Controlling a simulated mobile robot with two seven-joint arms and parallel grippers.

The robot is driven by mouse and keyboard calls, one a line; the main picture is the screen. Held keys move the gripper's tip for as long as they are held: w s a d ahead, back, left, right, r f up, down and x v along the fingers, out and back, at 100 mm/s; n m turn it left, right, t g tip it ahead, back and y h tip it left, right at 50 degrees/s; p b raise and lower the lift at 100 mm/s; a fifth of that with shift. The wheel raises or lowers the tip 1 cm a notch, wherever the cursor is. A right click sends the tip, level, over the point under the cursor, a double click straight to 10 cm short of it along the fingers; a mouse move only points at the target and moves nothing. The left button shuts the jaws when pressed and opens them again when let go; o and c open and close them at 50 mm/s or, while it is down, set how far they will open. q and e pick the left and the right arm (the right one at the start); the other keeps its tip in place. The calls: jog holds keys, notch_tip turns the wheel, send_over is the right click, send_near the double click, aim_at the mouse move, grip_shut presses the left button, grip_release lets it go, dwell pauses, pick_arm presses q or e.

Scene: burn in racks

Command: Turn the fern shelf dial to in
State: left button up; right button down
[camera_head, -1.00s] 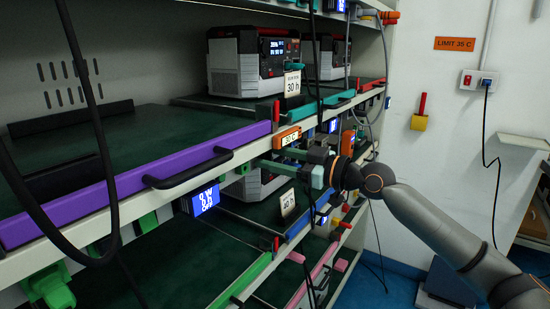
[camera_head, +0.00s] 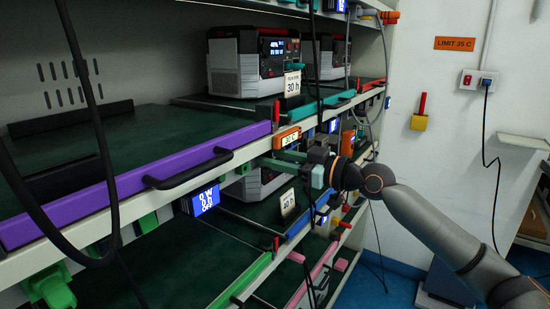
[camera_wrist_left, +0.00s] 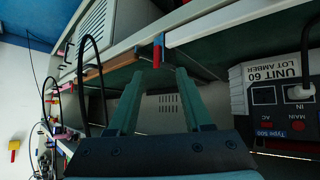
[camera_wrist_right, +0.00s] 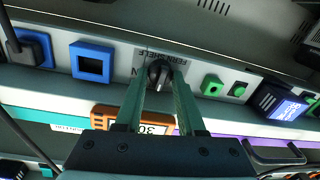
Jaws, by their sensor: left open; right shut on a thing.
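The fern shelf dial is a black round knob (camera_wrist_right: 159,74) under the upside-down FERN SHELF label (camera_wrist_right: 166,55) in the right wrist view. My right gripper (camera_wrist_right: 159,82) has its green fingers on both sides of the knob and is shut on it. In the head view my right gripper (camera_head: 278,162) reaches the rack under the shelf edge, and the dial is hidden there. My left gripper (camera_wrist_left: 157,76) is open and empty in the left wrist view, with a shelf edge beyond its fingertips.
Beside the dial are a blue-framed socket (camera_wrist_right: 92,62) and a green button (camera_wrist_right: 212,85). An orange display (camera_head: 287,137) sits just above my right gripper. A purple rail (camera_head: 140,178) with a black handle (camera_head: 188,169) juts out to the left. Black cables hang in front of the rack.

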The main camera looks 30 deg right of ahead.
pick_arm(q)
jog(key=shift+y, duration=0.3)
jog(key=shift+s+a+r+p, duration=0.2)
jog(key=shift+a+r+p, duration=0.3)
jog(key=shift+p, duration=0.4)
jog(key=shift+s+a+r+p, duration=0.3)
jog(key=shift+r+p, duration=0.4)
jog(key=shift+p, duration=0.25)
jog(key=shift+s+a+r+p, duration=0.15)
jog(key=shift+a+r+p, duration=0.35)
jog(key=shift+p, duration=0.4)
pick_arm(e)
jog(key=shift+d+m+t, duration=0.1)
jog(key=shift+m+t, duration=0.3)
jog(key=shift+m, duration=5.3)
pick_arm(q)
jog(key=shift+d+r, duration=0.2)
pick_arm(e)
jog(key=shift+f, duration=0.1)
jog(key=c, duration=0.5)
grip_release()
pick_arm(q)
jog(key=shift+d, duration=0.1)
